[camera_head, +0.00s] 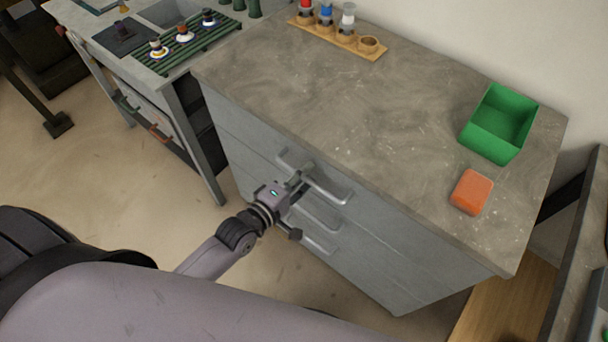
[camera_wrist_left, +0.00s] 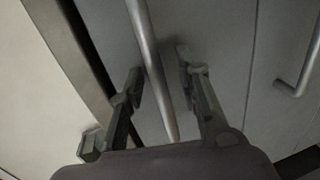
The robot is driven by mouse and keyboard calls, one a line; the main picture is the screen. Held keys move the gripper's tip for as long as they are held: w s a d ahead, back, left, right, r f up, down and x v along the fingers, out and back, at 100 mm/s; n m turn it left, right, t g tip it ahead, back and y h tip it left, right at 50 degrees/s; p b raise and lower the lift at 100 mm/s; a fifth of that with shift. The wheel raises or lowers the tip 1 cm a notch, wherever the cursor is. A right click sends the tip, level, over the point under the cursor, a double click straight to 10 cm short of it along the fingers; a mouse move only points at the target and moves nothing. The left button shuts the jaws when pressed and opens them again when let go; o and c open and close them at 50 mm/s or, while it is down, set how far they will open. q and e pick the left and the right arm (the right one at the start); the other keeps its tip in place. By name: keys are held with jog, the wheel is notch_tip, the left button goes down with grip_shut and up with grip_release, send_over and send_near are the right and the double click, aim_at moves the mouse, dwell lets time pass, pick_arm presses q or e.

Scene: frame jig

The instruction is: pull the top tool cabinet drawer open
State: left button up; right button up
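The grey tool cabinet (camera_head: 375,245) stands in the middle of the head view, its drawer fronts appearing flush. The top drawer's bar handle (camera_head: 330,188) sits just below the worktop edge. My left gripper (camera_head: 297,184) is at this handle. In the left wrist view my left gripper (camera_wrist_left: 163,90) is open, with one finger on each side of a bar handle (camera_wrist_left: 152,70). Gaps show between the bar and both fingers. Part of the handle is hidden behind the gripper in the head view. My right gripper is not in view.
Lower handles (camera_head: 315,241) lie below the gripper; another handle (camera_wrist_left: 302,70) shows in the left wrist view. On the worktop (camera_head: 330,110) are a green bin (camera_head: 489,142), an orange block (camera_head: 472,192) and a wooden rack (camera_head: 362,47).

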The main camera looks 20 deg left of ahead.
pick_arm(q)
jog(key=shift+c, duration=0.2)
grip_shut()
dwell(0.6)
